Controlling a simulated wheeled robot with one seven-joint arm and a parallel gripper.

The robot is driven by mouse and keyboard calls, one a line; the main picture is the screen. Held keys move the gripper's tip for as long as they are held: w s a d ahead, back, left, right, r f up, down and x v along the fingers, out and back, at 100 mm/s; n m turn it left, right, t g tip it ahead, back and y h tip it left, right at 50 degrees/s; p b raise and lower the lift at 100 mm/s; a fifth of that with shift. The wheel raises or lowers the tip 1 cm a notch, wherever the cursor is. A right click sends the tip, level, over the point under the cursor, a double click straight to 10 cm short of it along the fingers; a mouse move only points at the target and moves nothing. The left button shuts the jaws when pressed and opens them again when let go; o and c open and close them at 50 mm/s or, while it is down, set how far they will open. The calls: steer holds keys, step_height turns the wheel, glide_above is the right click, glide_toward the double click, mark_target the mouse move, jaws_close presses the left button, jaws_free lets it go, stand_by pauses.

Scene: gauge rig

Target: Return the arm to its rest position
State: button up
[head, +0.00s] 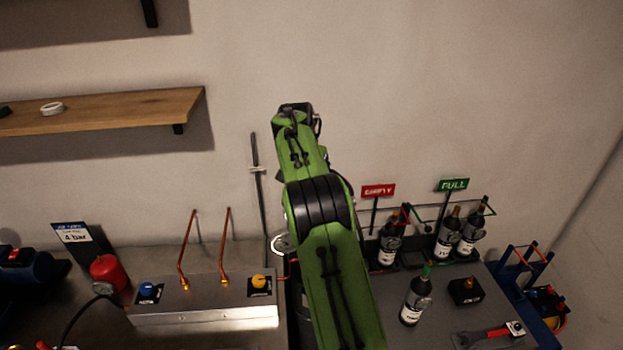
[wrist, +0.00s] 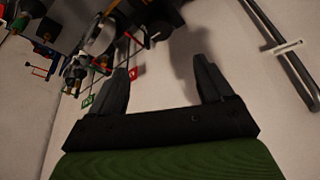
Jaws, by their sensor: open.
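My green arm rises from the bottom middle of the head view and reaches toward the wall. Its fingers are hidden in that view. In the wrist view my gripper (wrist: 160,85) shows two dark fingers spread apart with nothing between them. The gripper is open and empty. The wall lies behind the fingers, with the rig and bottles at the upper left of the wrist view.
A gauge rig (head: 205,308) with copper pipes stands left of my arm. To the right are a bottle (head: 415,300), racked bottles under the red sign (head: 378,191) and green sign (head: 452,185), and a black box (head: 466,290). A wooden shelf (head: 110,110) juts out at upper left.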

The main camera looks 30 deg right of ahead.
steer(key=s+a+r+n+t+y+b, duration=0.1)
steer(key=s+a+r+n+b, duration=0.15)
steer(key=s+a, duration=0.5)
steer(key=s+a+r+n+t+y+b, duration=0.1)
steer(key=s+a+r+n, duration=0.25)
steer(key=s+a, duration=0.35)
steer(key=s+a+f+n+b, duration=0.1)
steer(key=s+a+f, duration=0.3)
steer(key=s, duration=0.7)
steer(key=s+a+f+n+t+y+b, duration=0.1)
steer(key=s+a+f+n+b, duration=0.1)
steer(key=s, duration=0.9)
step_height(320, 180, down, 3)
steer(key=a+n, duration=0.1)
steer(key=a, duration=0.1)
steer(key=shift+a+f+n+y, duration=0.2)
steer(key=shift+a+n+y, duration=0.1)
steer(key=shift+a+n, duration=0.1)
